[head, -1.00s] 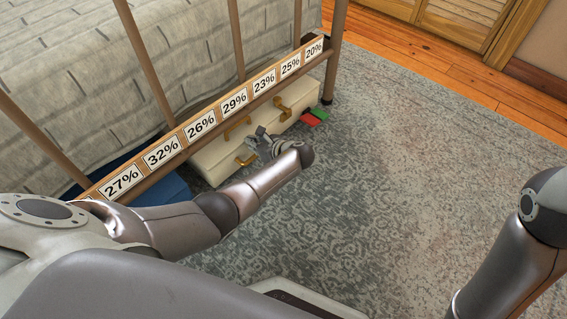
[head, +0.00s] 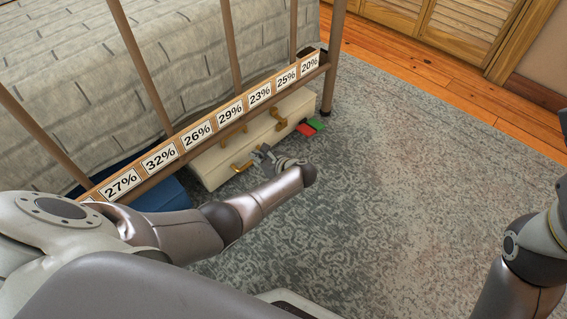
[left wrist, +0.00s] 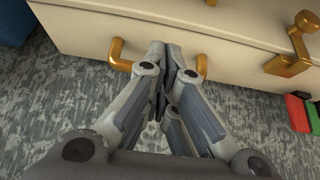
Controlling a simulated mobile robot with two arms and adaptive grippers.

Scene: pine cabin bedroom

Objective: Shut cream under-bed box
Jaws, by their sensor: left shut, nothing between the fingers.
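The cream under-bed box (head: 215,172) is a long, low box with brass handles and fittings, partly under the bed rail in the head view. Its cream front face also fills the top of the left wrist view (left wrist: 85,25). My left gripper (head: 262,154) is at the near side of the box. In the left wrist view the left gripper's fingers (left wrist: 164,52) are closed together with nothing between them, in front of a brass handle (left wrist: 117,55) that they partly hide. I cannot tell whether they touch it. The right arm shows at the right edge, its gripper out of view.
The slatted bed rail with percentage labels (head: 230,112) runs above the box. A blue box (head: 160,197) lies left of the cream one. Red (head: 306,131) and green (head: 316,124) blocks lie by its right end near a bed post. The patterned rug (head: 400,190) is clear to the right.

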